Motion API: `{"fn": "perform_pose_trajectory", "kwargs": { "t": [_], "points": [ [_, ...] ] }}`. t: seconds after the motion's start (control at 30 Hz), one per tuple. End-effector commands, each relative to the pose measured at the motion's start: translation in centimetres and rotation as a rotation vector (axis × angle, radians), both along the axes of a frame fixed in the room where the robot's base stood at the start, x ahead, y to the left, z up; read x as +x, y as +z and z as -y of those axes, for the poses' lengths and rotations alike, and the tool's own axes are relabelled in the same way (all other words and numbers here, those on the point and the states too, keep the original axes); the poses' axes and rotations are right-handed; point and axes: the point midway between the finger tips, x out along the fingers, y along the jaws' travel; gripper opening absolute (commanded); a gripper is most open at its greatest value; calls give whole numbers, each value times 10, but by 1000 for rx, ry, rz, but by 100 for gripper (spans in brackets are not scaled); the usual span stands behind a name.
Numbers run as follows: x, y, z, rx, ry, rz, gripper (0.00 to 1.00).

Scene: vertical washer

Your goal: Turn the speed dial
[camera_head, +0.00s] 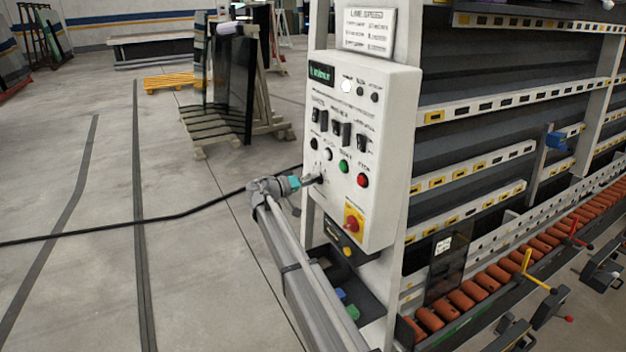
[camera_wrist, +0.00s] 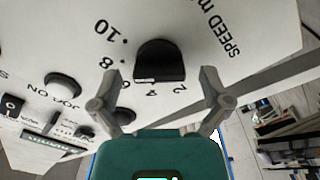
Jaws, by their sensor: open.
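The speed dial (camera_wrist: 160,60) is a black round knob with a flat edge, on the white control panel (camera_head: 375,110). In the wrist view it appears upside down, ringed by printed numbers. A white mark on its edge sits near the 4. My gripper (camera_wrist: 161,76) is open, with one grey finger to each side of the dial and visible gaps between. I cannot tell how far the fingertips are from the panel face.
In the head view, a green button (camera_head: 344,167), a red button (camera_head: 362,180) and a red-on-yellow emergency stop (camera_head: 353,222) are right of my gripper. Open floor lies left.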

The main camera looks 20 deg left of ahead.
Motion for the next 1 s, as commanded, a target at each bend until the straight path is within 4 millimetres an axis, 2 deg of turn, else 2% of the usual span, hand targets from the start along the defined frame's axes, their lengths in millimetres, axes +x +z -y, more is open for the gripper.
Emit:
{"fn": "perform_pose_trajectory", "kwargs": {
  "t": [0.27,0.7,1.0],
  "points": [
    [-22,0,-19,0,1,0,97],
    [-72,0,-63,0,1,0,97],
    [-87,0,-75,0,0,0,97]
  ]
}}
